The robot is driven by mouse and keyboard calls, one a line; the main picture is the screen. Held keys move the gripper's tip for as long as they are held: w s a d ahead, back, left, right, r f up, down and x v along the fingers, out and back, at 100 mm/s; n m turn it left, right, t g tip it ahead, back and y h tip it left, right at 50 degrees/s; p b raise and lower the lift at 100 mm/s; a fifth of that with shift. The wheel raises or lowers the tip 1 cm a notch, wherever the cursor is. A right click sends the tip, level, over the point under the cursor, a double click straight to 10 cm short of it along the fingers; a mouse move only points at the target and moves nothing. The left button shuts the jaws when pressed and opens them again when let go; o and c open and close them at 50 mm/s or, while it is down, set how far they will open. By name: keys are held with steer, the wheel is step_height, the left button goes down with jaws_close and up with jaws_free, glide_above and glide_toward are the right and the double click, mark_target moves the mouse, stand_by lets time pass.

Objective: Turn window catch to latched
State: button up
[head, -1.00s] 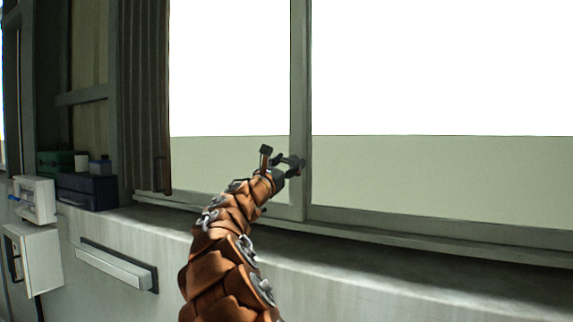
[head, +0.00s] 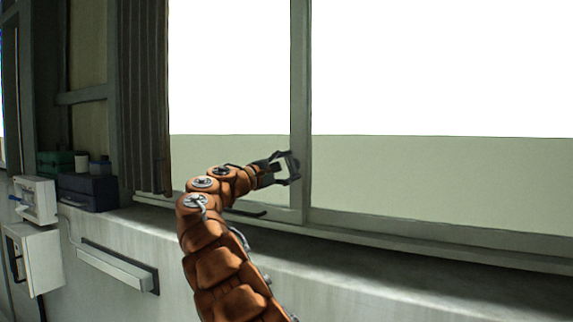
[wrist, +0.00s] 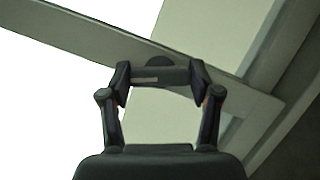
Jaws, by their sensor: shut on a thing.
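The window catch (wrist: 158,76) shows in the wrist view as a short dark bar with a paler strip, below a round dark pivot on the window stile (wrist: 75,32). The bar lies crosswise between the fingertips of my gripper (wrist: 160,78), which is shut on it. The stile runs slantwise behind it in this view. In the head view my gripper (head: 293,167) reaches the upright stile from the left, and the catch cannot be made out apart from the fingers. Whether the catch is latched cannot be told.
A window sill (head: 400,250) runs below the panes. A dark blue box (head: 88,192), a green box (head: 55,160) and a white wall box (head: 35,262) are at the left. A pale bar handle (head: 117,267) sticks out from the wall below the sill.

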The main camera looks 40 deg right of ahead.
steer(key=m+y+p, duration=0.1)
steer(key=m, duration=0.3)
steer(key=shift+r+m+y+p, duration=0.1)
steer(key=shift+m+y+p, duration=0.2)
steer(key=shift+y+p, duration=0.1)
stand_by(0.4)
steer(key=o, duration=1.1)
steer(key=shift+o, duration=0.2)
steer(key=shift+a, duration=0.1)
steer(key=shift+w+a, duration=0.1)
steer(key=shift+a, duration=0.2)
steer(key=w+a, duration=0.1)
steer(key=a, duration=1)
